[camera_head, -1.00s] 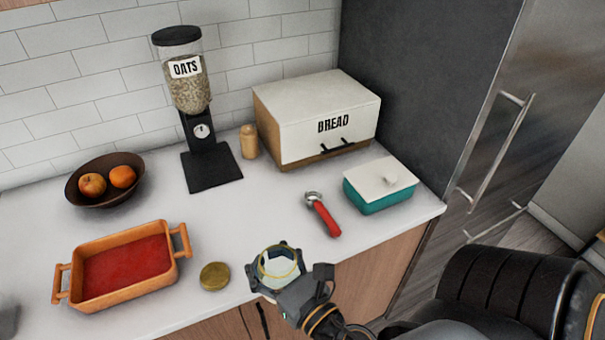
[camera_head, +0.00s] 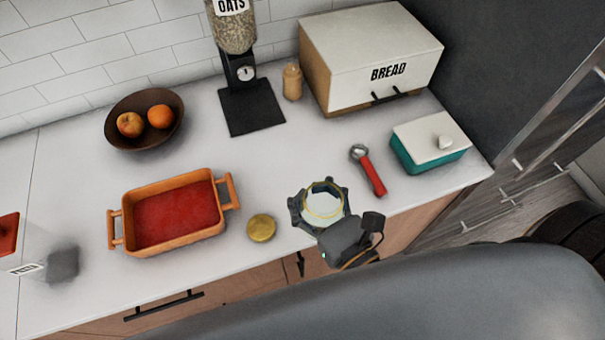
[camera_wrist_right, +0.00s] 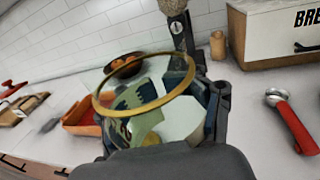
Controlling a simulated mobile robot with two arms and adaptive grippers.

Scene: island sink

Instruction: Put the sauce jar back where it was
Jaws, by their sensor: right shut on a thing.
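My right gripper (camera_head: 322,205) is shut around the sauce jar (camera_head: 323,201), a clear glass jar with a gold rim and no lid on. It is at the counter's front edge; whether its base touches the counter is hidden. In the right wrist view the jar's open mouth (camera_wrist_right: 145,84) faces the camera, and the glass looks nearly empty. A round gold lid (camera_head: 261,228) lies on the counter left of the jar. An orange baking dish (camera_head: 115,232) with red sauce (camera_head: 175,214) in it stands further left. My left gripper is not in view.
A red-handled tool (camera_head: 371,176) and a teal butter dish (camera_head: 428,157) lie right of the jar. Behind stand the bread box (camera_head: 370,50), a small wooden shaker (camera_head: 292,83), the oats dispenser (camera_head: 253,107) and a fruit bowl (camera_head: 145,103). The middle counter is clear.

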